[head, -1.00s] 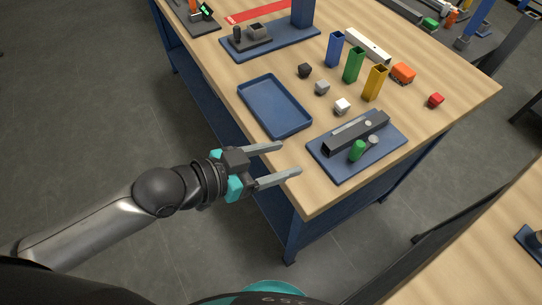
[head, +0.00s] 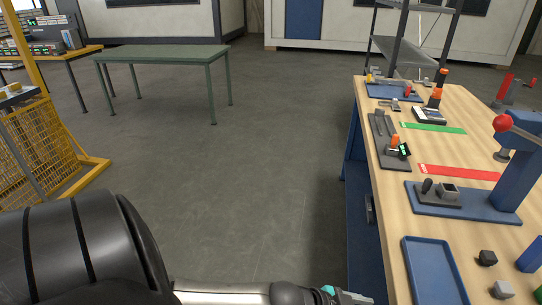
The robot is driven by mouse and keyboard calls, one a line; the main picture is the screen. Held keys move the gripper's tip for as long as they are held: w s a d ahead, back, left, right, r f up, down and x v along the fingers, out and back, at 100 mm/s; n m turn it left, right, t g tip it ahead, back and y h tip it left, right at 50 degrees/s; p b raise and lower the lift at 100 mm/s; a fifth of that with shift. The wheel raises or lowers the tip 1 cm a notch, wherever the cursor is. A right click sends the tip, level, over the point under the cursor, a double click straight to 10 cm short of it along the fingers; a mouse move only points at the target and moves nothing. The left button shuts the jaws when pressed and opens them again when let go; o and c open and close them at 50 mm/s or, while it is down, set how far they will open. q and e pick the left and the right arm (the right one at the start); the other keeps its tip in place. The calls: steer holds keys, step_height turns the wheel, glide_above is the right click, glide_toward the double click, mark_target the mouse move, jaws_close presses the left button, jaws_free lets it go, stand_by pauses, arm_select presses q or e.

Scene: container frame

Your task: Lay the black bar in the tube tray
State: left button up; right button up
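A shallow blue tray (head: 433,272) lies on the wooden workbench at the bottom right, cut off by the lower edge; the part that shows is empty. I cannot tell whether it is the tube tray. No black bar that I can make out is in view; the near part of the bench is out of frame. My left gripper (head: 350,298) shows only partly at the bottom edge, just left of the bench, and its opening cannot be made out. My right gripper is not in view.
Behind are a blue press (head: 517,160) and red (head: 457,172) and green (head: 433,128) strips. A green table (head: 160,54) stands far left; the floor between is clear.

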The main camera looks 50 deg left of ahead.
arm_select(q)
steer(key=s+a+f+n+g+y, duration=0.1)
steer(key=s+a+f+y, duration=0.15)
steer(key=f, duration=0.55)
steer(key=s+a+f+n+g+y, duration=0.1)
steer(key=s+a+f+n, duration=0.1)
steer(key=s+a+f, duration=0.35)
steer(key=s+a+f+n+g+y, duration=0.1)
steer(key=s+a+f+y, duration=0.1)
steer(key=f, duration=0.7)
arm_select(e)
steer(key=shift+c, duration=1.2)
arm_select(q)
steer(key=s+d+f+g, duration=0.1)
steer(key=s+f+g, duration=0.1)
steer(key=s, duration=0.5)
steer(key=s+f+g, duration=0.1)
steer(key=s+f, duration=0.4)
steer(key=s, duration=0.3)
steer(key=s+d+f+n+g, duration=0.1)
steer(key=s+f, duration=0.3)
steer(key=s, duration=0.4)
steer(key=shift+d+g+y, duration=0.35)
steer(key=shift+g+y, duration=0.1)
steer(key=shift+g, duration=0.35)
steer(key=shift+s, duration=0.1)
